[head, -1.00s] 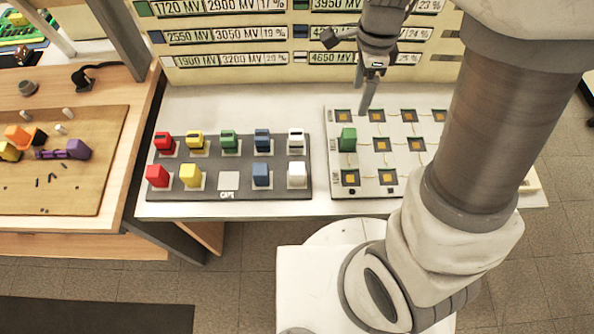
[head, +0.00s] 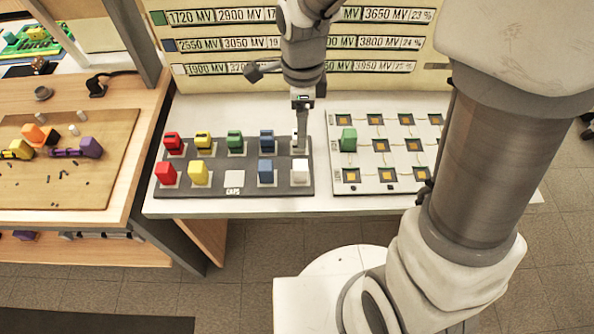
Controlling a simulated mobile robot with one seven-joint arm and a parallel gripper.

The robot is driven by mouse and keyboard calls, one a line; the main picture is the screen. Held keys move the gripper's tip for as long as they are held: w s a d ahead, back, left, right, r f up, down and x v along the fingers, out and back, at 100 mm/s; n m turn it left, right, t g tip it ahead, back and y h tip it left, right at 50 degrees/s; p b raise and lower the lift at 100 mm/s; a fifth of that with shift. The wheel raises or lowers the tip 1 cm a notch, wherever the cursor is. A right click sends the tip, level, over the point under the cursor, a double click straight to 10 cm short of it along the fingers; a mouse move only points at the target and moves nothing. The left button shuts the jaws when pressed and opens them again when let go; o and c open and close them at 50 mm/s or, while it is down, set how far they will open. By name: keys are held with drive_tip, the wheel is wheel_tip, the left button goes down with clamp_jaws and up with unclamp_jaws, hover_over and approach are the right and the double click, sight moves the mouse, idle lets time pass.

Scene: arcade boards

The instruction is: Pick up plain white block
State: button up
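The plain white block (head: 300,171) stands at the right end of the front row on the dark caps tray (head: 207,188). My gripper (head: 300,148) points down at the right end of the back row, just behind the plain white block in the picture. It largely hides the white block with a dark mark there. I cannot tell whether the fingers touch that marked block or hang above it. The fingers overlap from this side, so their opening does not show.
Red, yellow, green and blue blocks stand on the tray, with one empty front pad (head: 234,178). A pale board (head: 392,160) with gold squares lies to the right and bears a green block (head: 348,139). A value panel (head: 400,85) stands behind.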

sight(300, 164)
wheel_tip(300, 164, down, 17)
drive_tip(key=shift+f+b, duration=0.2)
drive_tip(key=shift+b, duration=0.6)
drive_tip(key=shift+c, duration=0.2)
clamp_jaws()
